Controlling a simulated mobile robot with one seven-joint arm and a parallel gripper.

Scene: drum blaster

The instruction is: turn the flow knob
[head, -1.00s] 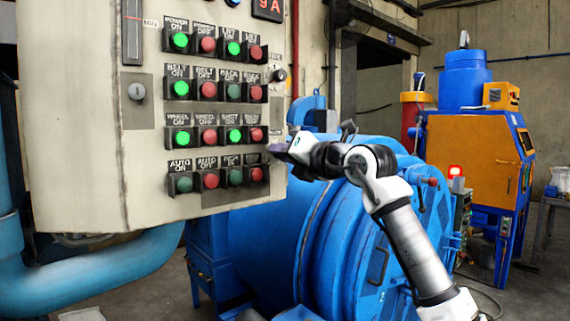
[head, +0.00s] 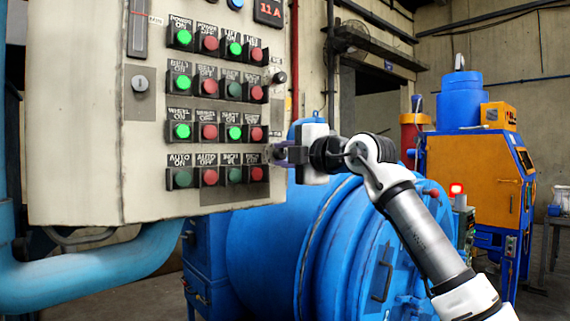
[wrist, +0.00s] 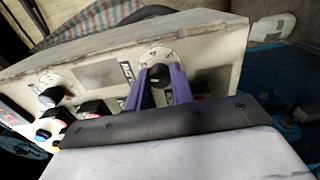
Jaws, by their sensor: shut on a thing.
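The control cabinet (head: 80,130) fills the left of the head view. In the head view this knob is hidden by my gripper. Another black knob (wrist: 52,97) sits to the left in the wrist view, clear of the fingers.
Lit and unlit push buttons (head: 208,132) cover the cabinet front close to my gripper. A red display (head: 270,10) above reads 11 A. A large blue drum machine (head: 270,260) stands below and behind my arm. An orange and blue machine (head: 470,170) stands at the right.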

